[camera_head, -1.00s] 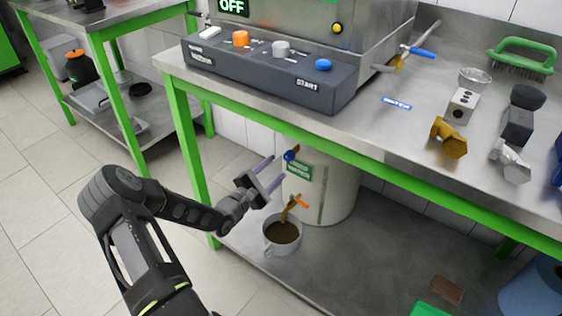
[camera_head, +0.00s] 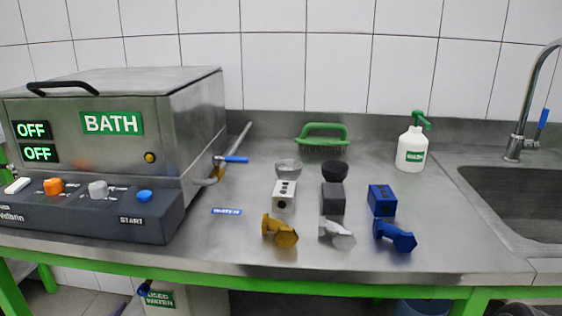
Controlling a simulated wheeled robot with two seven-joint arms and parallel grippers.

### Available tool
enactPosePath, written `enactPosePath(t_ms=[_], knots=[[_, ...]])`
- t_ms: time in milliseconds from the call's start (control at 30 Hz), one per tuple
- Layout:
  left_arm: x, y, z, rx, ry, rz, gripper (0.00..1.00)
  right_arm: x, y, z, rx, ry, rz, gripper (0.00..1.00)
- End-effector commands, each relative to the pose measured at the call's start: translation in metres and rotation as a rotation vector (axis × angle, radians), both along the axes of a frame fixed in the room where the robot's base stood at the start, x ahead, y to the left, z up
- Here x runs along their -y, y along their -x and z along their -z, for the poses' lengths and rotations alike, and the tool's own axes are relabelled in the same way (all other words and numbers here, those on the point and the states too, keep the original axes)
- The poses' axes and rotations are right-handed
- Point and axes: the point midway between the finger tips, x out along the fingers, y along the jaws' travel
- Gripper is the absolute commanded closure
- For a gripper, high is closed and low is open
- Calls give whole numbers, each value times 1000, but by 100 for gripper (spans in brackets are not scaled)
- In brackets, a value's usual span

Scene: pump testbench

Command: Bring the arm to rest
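Neither of my arms nor grippers shows in the head view at this moment. The view holds the bench and what stands on it. The steel bath (camera_head: 110,120) stands at the left with its lid shut. Both of its displays read OFF. Its control panel (camera_head: 80,215) with several knobs and buttons runs along the front. The white used water container (camera_head: 190,301) shows only in part below the bench. The cup seen earlier is out of view.
The steel bench (camera_head: 340,262) holds metal fittings, including a brass one (camera_head: 280,232) and a blue one (camera_head: 394,236). Several blocks stand behind them. A sink (camera_head: 520,200) is at the right.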

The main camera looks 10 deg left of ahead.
Motion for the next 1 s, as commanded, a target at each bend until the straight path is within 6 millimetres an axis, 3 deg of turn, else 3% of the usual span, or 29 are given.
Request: enactPosePath(t_ms=[67,167,233,267,400,500,600,700,833,1000], knots=[[-1,4,16,-65,-121,-18,48,0,0,0,0,0,0,100],[1,23,58,-224,-291,-28,48,0,0,0,0,0,0,100],[25,36,95,-361,-413,29,48,0,0,0,0,0,0,100],[42,42,110,-421,-466,74,48,0,0,0,0,0,0,100],[139,76,168,-631,-680,381,48,0,0,0,0,0,0,100],[211,112,193,-712,-798,641,48,0,0,0,0,0,0,100],[277,159,207,-754,-897,915,48,0,0,0,0,0,0,100],[327,207,209,-772,-971,1153,48,0,0,0,0,0,0,100],[361,249,206,-794,-1015,1328,48,0,0,0,0,0,0,100],[386,270,199,-773,-1099,1448,48,0,0,0,0,0,0,100]])
